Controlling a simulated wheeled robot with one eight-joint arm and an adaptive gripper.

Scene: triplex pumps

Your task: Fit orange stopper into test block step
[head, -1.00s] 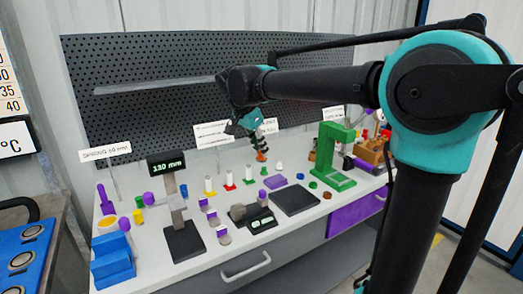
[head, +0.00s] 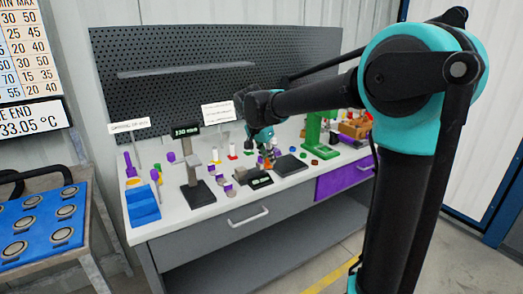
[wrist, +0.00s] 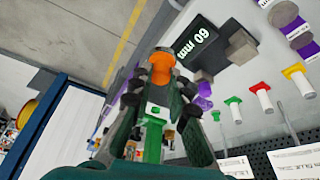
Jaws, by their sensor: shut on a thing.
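In the wrist view my gripper (wrist: 158,85) is shut on the orange stopper (wrist: 161,66), which sits between the two fingertips. In the head view my gripper (head: 268,155) hangs over the middle of the bench, close above the small black gauge; the stopper is hard to make out there. A blue stepped block (head: 143,204) stands at the bench's left front corner, well left of my gripper. I cannot tell for certain whether it is the test block.
The grey bench (head: 225,212) carries a 130 mm display stand (head: 192,165), a black gauge (head: 261,180), a black plate (head: 289,165), a green frame (head: 317,128) and several small coloured parts. A blue tray table (head: 45,222) stands left. Floor in front is clear.

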